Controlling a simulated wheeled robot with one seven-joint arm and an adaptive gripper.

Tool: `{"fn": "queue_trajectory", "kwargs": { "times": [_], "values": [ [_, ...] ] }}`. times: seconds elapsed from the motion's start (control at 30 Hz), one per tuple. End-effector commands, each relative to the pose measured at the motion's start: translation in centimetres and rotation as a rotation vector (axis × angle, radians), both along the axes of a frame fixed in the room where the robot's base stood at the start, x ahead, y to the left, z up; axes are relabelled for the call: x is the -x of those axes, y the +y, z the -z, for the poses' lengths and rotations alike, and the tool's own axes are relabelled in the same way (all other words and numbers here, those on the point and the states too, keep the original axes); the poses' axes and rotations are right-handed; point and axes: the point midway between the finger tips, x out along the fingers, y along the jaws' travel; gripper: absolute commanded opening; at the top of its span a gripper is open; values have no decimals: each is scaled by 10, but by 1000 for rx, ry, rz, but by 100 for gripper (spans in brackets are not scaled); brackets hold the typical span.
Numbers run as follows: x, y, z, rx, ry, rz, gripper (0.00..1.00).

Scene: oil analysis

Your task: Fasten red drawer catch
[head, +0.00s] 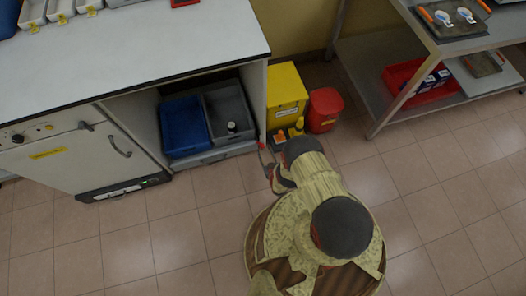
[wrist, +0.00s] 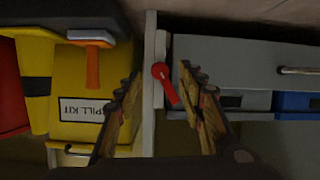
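The red drawer catch (wrist: 161,72) is a small lever with a round end on the pale cabinet post (wrist: 150,40). In the wrist view, which is upside down, its arm slants down and right toward the grey drawer (wrist: 225,58). In the head view the catch (head: 261,145) is a small red spot by the post.
A yellow spill kit box (head: 286,88) and a red container (head: 323,108) stand close right of the post. A metal shelf (head: 365,75) is further right. Front floor is clear.

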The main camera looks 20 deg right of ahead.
Motion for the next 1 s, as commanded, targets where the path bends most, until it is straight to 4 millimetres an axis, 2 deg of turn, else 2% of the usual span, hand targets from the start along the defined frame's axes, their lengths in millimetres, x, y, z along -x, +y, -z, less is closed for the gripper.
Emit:
{"fn": "queue_trajectory", "kwargs": {
  "times": [0.1, 0.23, 0.57, 1.0],
  "values": [
    [-15, 0, 9, 0, 0, 0, 39],
    [-24, 0, 12, 0, 0, 0, 39],
    [-28, 0, 12, 0, 1, 0, 39],
    [-28, 0, 12, 0, 1, 0, 15]
  ]
}}
